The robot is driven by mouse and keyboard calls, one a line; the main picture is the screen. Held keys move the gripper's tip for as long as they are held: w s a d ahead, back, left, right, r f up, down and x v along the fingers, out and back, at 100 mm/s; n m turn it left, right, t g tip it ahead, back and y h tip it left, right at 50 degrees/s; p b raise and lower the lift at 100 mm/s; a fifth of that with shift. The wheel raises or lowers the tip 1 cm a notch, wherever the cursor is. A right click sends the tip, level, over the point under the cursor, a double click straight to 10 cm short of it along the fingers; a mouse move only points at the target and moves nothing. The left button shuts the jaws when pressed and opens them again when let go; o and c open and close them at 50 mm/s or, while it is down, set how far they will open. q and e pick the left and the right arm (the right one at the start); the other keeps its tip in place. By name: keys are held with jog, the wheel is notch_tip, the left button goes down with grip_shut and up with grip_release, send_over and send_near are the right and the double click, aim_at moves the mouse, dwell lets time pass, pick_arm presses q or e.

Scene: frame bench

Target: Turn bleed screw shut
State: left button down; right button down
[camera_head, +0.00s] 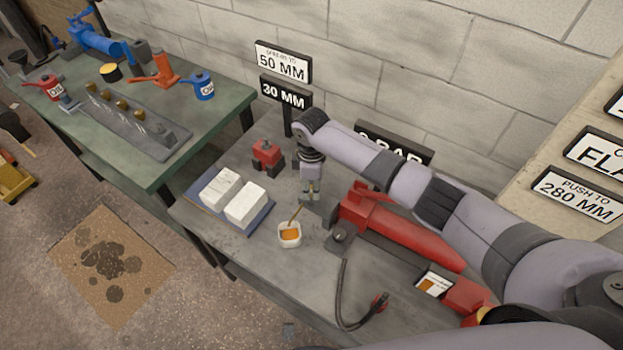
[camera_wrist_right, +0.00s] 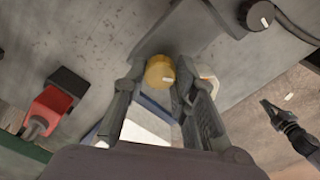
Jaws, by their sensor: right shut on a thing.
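The bleed screw shows in the right wrist view as a round yellow-brass knob (camera_wrist_right: 159,73) between my right gripper's fingers (camera_wrist_right: 158,88). They are shut on it, one on each side. In the head view my right gripper (camera_head: 311,192) points down at the bench, behind the white cup; there the screw is too small and covered to make out. A dark jointed shape at the right of the wrist view looks like my left gripper (camera_wrist_right: 275,115), away from the screw; its jaws are unclear.
Near my right gripper are a red block (camera_head: 266,155), white packs on a blue mat (camera_head: 258,218), a white cup (camera_head: 289,236) of amber liquid, and a red tool (camera_head: 400,230). A black hose (camera_head: 341,295) lies in front. Signs stand behind.

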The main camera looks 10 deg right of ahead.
aim_at(311, 189)
jog(key=m+p, duration=0.2)
jog(key=m, duration=0.1)
jog(key=shift+r, duration=0.1)
jog(key=shift+m+p, duration=0.8)
jog(key=shift+m, duration=0.6)
jog(key=c, duration=1.3)
grip_release()
notch_tip(311, 189, up, 12)
